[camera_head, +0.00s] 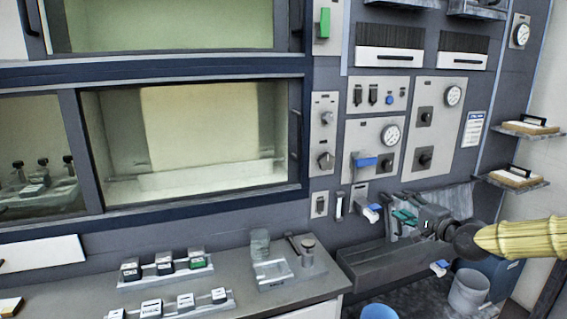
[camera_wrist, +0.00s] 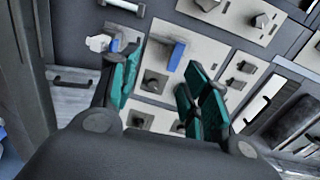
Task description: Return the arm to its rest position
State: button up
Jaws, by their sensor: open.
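My gripper (camera_head: 405,217) is at the right in the head view, at the end of my yellow-sleeved arm, in front of the grey control wall and above a dark trough. Its green-padded fingers also show in the wrist view (camera_wrist: 160,92). They are apart, with nothing between them. Behind them in the wrist view is a panel with a blue lever (camera_wrist: 175,55) and dark knobs. The same blue lever (camera_head: 365,161) shows in the head view, below a round gauge (camera_head: 390,134). I cannot tell how far the fingers are from the panel.
A grey counter (camera_head: 240,292) at lower left bears several small labelled blocks and a clear container (camera_head: 260,243). A dark trough (camera_head: 385,262) lies below my gripper. A grey bucket (camera_head: 468,292) and a blue bucket (camera_head: 379,312) stand below. Small shelves (camera_head: 515,182) are at right.

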jog(key=s+a+f+n+g, duration=0.25)
jog(key=s+a+f, duration=0.3)
jog(key=f, duration=0.55)
jog(key=s+a+f+n+g+h, duration=0.1)
jog(key=s+a+f+g, duration=0.25)
jog(key=s+f, duration=0.55)
jog(key=s+a+f+n+g, duration=0.2)
jog(key=s+a+f, duration=0.3)
jog(key=f, duration=0.8)
jog(key=s+a+f+n+g+h, duration=0.1)
jog(key=s+f+n+g, duration=0.1)
jog(key=s+f, duration=0.55)
jog(key=s+a+f+n+g+h, duration=0.1)
jog(key=s+f+n+g, duration=0.3)
jog(key=s, duration=0.6)
jog(key=s+d+f+n+g+h, duration=0.1)
jog(key=s+f, duration=0.1)
jog(key=s, duration=0.7)
jog(key=s+d+f+g+h, duration=0.1)
jog(key=s+d+f+h, duration=0.1)
jog(key=s, duration=0.6)
jog(key=shift+s+d+f+n, duration=0.2)
jog(key=shift+s+f+n, duration=0.15)
jog(key=shift+s+f, duration=0.05)
